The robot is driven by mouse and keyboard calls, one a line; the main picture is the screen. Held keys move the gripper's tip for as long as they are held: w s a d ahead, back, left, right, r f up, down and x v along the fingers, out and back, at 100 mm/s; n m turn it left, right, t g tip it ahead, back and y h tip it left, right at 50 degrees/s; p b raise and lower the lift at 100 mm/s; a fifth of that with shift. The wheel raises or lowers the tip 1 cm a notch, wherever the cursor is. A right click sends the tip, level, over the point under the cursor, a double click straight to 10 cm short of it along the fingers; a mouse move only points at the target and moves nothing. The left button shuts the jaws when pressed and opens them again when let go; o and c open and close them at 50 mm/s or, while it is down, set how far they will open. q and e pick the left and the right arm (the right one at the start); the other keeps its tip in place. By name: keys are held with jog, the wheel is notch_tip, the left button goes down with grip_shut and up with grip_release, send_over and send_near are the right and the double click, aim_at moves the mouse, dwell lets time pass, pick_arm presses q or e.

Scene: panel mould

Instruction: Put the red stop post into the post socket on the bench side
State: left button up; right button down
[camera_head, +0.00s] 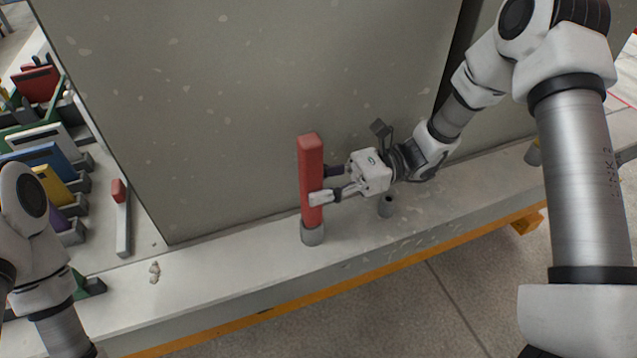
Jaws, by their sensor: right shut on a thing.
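The red stop post (311,165) stands upright near the middle of the head view, in front of the large grey panel. Its lower end meets a short grey cylindrical socket (312,235) on the bench ledge. I cannot tell how deep it sits in it. My right gripper (326,184) comes from the right and is shut on the post at about mid-height.
The grey panel (240,90) rises behind the post. The pale bench ledge (225,265) has a yellow-orange strip (380,270) along its lower front. Coloured plates in a rack (45,165) and a grey bar with a red end (122,215) are at left. A small pale lump (154,271) lies on the ledge.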

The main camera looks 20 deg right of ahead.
jog(key=shift+f, duration=0.1)
jog(key=c, duration=0.7)
grip_release()
jog(key=d, duration=1.2)
jog(key=shift+w, duration=0.2)
